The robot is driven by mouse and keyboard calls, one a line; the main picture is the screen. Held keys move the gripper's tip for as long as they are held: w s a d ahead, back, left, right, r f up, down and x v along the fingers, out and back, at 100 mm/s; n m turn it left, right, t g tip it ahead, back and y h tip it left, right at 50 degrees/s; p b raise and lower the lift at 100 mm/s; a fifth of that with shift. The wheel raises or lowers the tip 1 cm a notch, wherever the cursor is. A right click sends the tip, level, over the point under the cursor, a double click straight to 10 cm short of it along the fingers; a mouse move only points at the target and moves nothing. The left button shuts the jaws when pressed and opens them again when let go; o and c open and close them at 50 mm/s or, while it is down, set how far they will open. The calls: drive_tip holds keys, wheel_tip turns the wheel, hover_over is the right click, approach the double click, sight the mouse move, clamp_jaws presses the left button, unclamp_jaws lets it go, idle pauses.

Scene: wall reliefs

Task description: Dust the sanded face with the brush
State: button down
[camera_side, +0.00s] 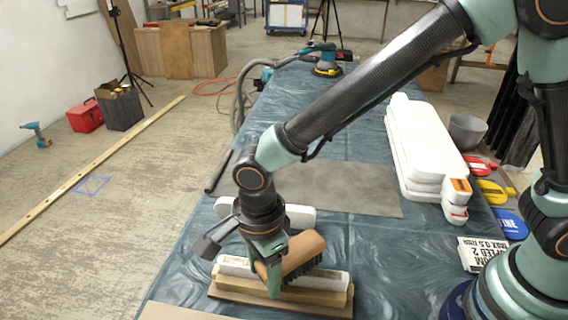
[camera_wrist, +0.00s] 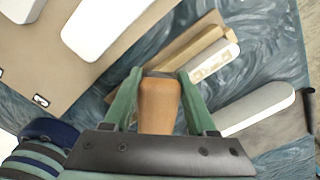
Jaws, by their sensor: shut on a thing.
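My gripper (camera_side: 272,268), green-fingered and pointing down, is shut on a brush with a brown wooden body (camera_side: 306,250) and dark bristles. In the wrist view, the brush's wooden body (camera_wrist: 160,105) sits between both fingers (camera_wrist: 160,76). The brush is tilted over a white bar (camera_side: 334,281) on a stepped wooden block (camera_side: 230,284) near the table's front. Whether the bristles touch the bar is unclear. In the wrist view the bar (camera_wrist: 214,63) lies beyond the fingertips. I cannot tell which face is sanded.
A white rounded piece (camera_side: 301,214) lies behind the block. A grey-brown sheet (camera_side: 365,188) lies further back. Stacked white panels (camera_side: 425,145) stand at the right, beside coloured discs (camera_side: 493,191). A green sander (camera_side: 327,67) is at the far end. The blue-grey covering (camera_side: 390,245) right of the block is bare.

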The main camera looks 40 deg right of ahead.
drive_tip(key=shift+s+d, duration=3.2)
drive_tip(key=shift+w+a+f, duration=0.2)
drive_tip(key=shift+w+a, duration=1.05)
drive_tip(key=shift+w+a+r, duration=0.1)
drive_tip(key=shift+w+a, duration=1.2)
drive_tip(key=w+a, duration=1)
drive_tip(key=shift+s+d+f, duration=0.15)
drive_tip(key=shift+s+d, duration=0.55)
drive_tip(key=shift+s+d+f, duration=0.1)
drive_tip(key=shift+s+d, duration=0.6)
drive_tip(key=shift+s+d+r, duration=0.15)
drive_tip(key=shift+s+d, duration=1.1)
drive_tip(key=shift+s+d+r, duration=0.15)
drive_tip(key=shift+s+d, duration=1.05)
drive_tip(key=shift+d, duration=0.05)
